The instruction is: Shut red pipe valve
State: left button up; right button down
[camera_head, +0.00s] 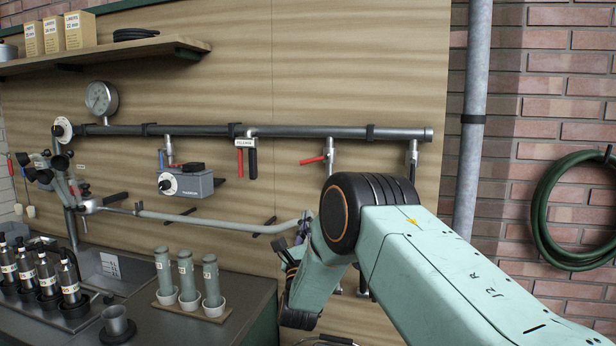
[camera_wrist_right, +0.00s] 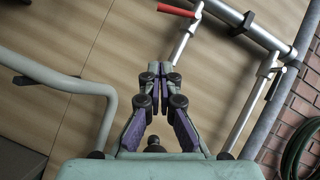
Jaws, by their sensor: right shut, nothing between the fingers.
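A red lever (camera_head: 313,160) sticks out to the left from a short grey drop pipe (camera_head: 330,152) below the long wall pipe. It lies crosswise to that drop pipe and dips slightly at its free end. In the right wrist view the red lever (camera_wrist_right: 176,10) shows at the top edge. My right gripper (camera_wrist_right: 156,72) is shut and empty there, with its fingertips together, below the lever and apart from it. In the head view my right gripper (camera_head: 292,252) is small, low and partly hidden by my forearm. My left gripper is not in view.
The long dark pipe (camera_head: 290,131) runs along the wall, with a red handle (camera_head: 240,162) beside a black one. A grey curved tube (camera_head: 215,222) is close to my right gripper. Grey cylinders (camera_head: 187,275) stand on the counter. A green hose (camera_head: 540,215) hangs at right.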

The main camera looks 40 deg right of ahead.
aim_at(314, 160)
jog(key=w+d+r+m+p, duration=0.2)
jog(key=w+d+r, duration=0.3)
jog(key=w+r, duration=0.2)
notch_tip(314, 160, up, 3)
jog(key=shift+d+f+h, duration=0.15)
jog(key=shift+d+h, duration=0.05)
jog(key=shift+h, duration=0.1)
dwell(0.3)
jog(key=shift+w+f, duration=0.1)
